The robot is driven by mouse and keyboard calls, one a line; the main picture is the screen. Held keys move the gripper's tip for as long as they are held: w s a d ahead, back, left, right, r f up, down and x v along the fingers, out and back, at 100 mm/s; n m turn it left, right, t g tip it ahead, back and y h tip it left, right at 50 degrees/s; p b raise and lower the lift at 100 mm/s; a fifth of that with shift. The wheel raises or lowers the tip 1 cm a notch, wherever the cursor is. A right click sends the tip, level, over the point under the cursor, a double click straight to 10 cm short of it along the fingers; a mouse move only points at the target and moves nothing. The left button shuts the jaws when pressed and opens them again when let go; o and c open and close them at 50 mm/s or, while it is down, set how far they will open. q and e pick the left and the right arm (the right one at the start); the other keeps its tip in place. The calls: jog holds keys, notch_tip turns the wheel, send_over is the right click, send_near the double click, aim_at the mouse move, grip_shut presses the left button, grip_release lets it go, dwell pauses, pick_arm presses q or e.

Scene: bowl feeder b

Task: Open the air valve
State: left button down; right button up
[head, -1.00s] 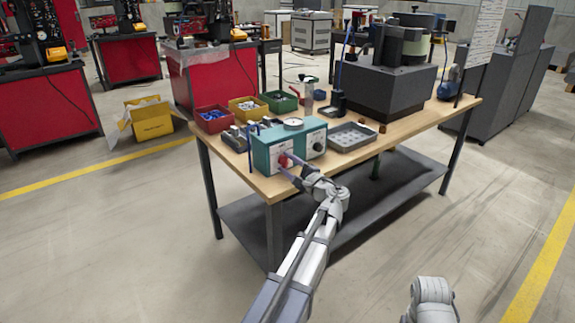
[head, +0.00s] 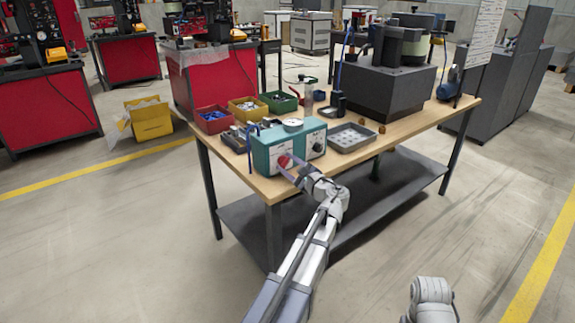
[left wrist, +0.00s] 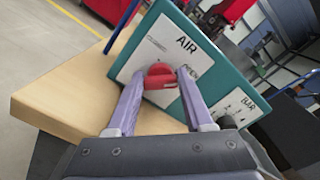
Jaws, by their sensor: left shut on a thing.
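A teal control box (head: 271,155) stands at the near left corner of the wooden table. Its front panel shows large in the left wrist view, with a white plate (left wrist: 163,50) lettered "AIR". The red air valve knob (left wrist: 160,76) sits on that plate, and shows small in the head view (head: 284,161). My left gripper (head: 291,163) reaches the box front, its two purple fingers on either side of the knob and shut on it. In the left wrist view the fingertips (left wrist: 159,76) flank the knob. The right gripper is not visible; only a piece of my right arm shows.
On the table (head: 350,165) are a red bin (head: 213,120), a yellow bin (head: 247,109), a green bin (head: 279,101), a grey tray (head: 352,137) and a large dark bowl feeder base (head: 389,87). Bare table edge lies right of the box.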

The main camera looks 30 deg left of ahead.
pick_arm(q)
jog(key=shift+c, duration=1.4)
grip_release()
jog(key=shift+d, duration=0.1)
jog(key=v, duration=0.7)
jog(key=shift+s+d, duration=0.15)
jog(key=shift+d, duration=0.1)
jog(key=shift+f, duration=0.1)
jog(key=s+d+f+n+g+h, duration=0.2)
jog(key=s+d+f+n+h, duration=0.1)
jog(key=s+d+f+h, duration=0.2)
jog(key=s+d+f+n+g+h, duration=0.2)
jog(key=s+d+f+h, duration=0.3)
jog(key=s+d+f, duration=0.4)
jog(key=s+d+f+n+g+h, duration=0.2)
jog(key=s+d+f+n+h, duration=0.2)
jog(key=d, duration=1.1)
jog(key=s+f+h, duration=0.1)
jog(key=s+f, duration=0.2)
jog(key=s, duration=0.2)
jog(key=shift+s+d+f+n+g, duration=0.2)
jog(key=shift+d+f+n+g, duration=0.1)
jog(key=shift+f+g, duration=0.1)
jog(key=r+p, duration=1.8)
jog(key=p, duration=0.1)
jog(key=r+p, duration=0.9)
jog(key=r, duration=0.1)
jog(key=shift+s+d+r, duration=0.15)
jog(key=shift+d, duration=0.2)
jog(key=shift+c, duration=0.2)
